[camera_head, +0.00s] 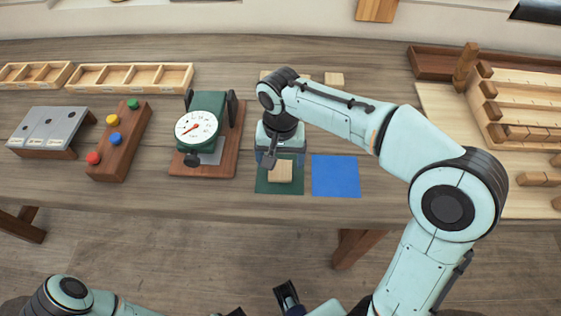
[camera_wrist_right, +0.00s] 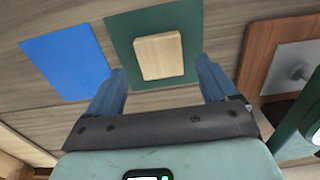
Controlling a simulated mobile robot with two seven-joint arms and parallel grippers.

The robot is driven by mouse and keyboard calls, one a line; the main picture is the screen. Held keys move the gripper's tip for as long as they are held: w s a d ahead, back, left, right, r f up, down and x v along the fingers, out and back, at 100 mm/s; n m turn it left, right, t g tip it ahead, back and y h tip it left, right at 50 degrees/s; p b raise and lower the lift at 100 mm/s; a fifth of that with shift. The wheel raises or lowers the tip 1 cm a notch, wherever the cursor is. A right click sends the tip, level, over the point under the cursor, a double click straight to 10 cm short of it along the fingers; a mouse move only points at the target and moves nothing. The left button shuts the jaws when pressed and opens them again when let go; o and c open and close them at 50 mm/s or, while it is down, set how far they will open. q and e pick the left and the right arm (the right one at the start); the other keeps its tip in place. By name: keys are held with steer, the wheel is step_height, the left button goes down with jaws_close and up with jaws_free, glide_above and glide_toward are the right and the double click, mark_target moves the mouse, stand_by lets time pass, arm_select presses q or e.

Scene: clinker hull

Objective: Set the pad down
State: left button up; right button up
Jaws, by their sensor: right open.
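The pad, a small pale wooden block (camera_head: 280,172), lies flat on the dark green square (camera_head: 264,187) near the table's front. In the right wrist view the pad (camera_wrist_right: 158,56) rests on the green square (camera_wrist_right: 122,37) with green showing around it. My right gripper (camera_head: 270,160) is open above and behind the pad. In its wrist view the two blue fingers (camera_wrist_right: 163,82) stand wide apart, and the pad lies beyond their tips, apart from both. Dark parts that may be my left gripper (camera_head: 286,296) show at the bottom edge, too cut off to read.
A blue square (camera_head: 336,176) lies right of the green one. A dial gauge (camera_head: 198,130) on a wooden base (camera_head: 227,150) stands left. Slotted wooden racks (camera_head: 520,95) fill the right.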

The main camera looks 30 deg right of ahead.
mark_target(281, 169)
step_height(281, 169, up, 9)
steer(key=p, duration=0.1)
steer(key=shift+p, duration=0.3)
steer(key=shift+f, duration=0.15)
